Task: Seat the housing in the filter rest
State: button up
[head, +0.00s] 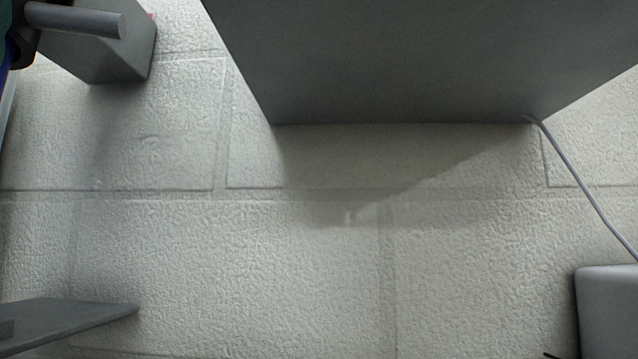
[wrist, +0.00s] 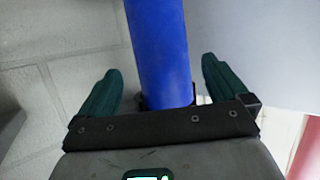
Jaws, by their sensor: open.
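A blue cylinder, which looks like the housing (wrist: 160,45), runs down from the top edge of the wrist view. My gripper (wrist: 160,68) is open, with one dark green finger on each side of the cylinder. A gap shows between each finger and the blue surface. The cylinder's lower end is hidden behind the dark bar of my gripper, and its far end is out of the picture. In the head view only a sliver of blue shows at the upper left edge. I cannot make out the filter rest in either view.
In the head view a large grey box (head: 420,60) fills the top right, with a thin cable (head: 580,180) running from it. A grey block (head: 100,45) is at upper left, a flat grey plate (head: 70,320) at lower left. Pale tiled surface (head: 290,260) lies bare between.

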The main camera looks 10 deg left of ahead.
jog(key=shift+v, duration=1.3)
